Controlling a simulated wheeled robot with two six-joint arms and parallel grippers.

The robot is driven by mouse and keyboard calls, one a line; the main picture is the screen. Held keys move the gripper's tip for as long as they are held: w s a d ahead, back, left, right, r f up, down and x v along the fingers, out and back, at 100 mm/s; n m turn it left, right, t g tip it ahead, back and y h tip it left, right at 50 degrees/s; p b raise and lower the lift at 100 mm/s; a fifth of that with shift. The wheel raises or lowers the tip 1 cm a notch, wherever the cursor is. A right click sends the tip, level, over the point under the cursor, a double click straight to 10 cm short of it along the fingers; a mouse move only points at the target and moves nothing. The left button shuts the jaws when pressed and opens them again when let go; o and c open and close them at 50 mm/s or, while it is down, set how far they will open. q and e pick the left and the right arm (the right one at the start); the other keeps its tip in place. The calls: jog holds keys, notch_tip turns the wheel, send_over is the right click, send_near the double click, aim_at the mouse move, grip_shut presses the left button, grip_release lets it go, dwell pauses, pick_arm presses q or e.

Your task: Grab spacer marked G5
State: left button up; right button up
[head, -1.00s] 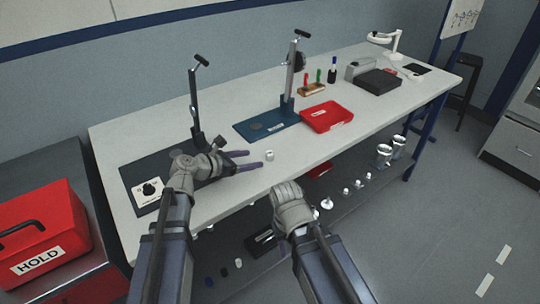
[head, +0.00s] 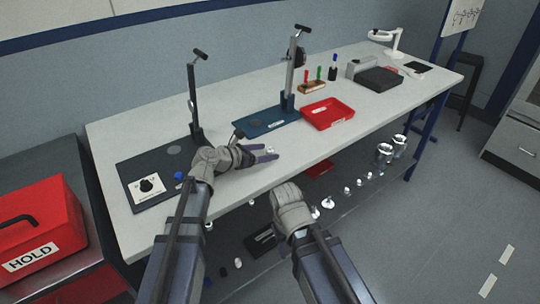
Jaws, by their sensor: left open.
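A small silver-white spacer (head: 270,149) stands on the light bench top, near its front edge and left of the red tray. Its marking is too small to read. My left gripper (head: 264,153) is open, low over the bench, its purple-grey fingers pointing right. The spacer shows at the fingertips, between the two fingers; whether they touch it I cannot tell. My right arm's wrist (head: 291,205) is in front of the bench edge, and its fingers are hidden.
A red tray (head: 328,114) and a blue-based stand (head: 266,119) are behind the spacer. A dark-based stand (head: 150,165) with a small blue part (head: 179,176) is at left. The lower shelf (head: 330,215) holds several metal parts. The bench front between is clear.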

pick_arm(q)
jog(key=shift+w+d+f, duration=0.2)
jog(key=shift+w+d, duration=0.1)
jog(key=shift+s, duration=0.1)
grip_shut()
dwell(0.4)
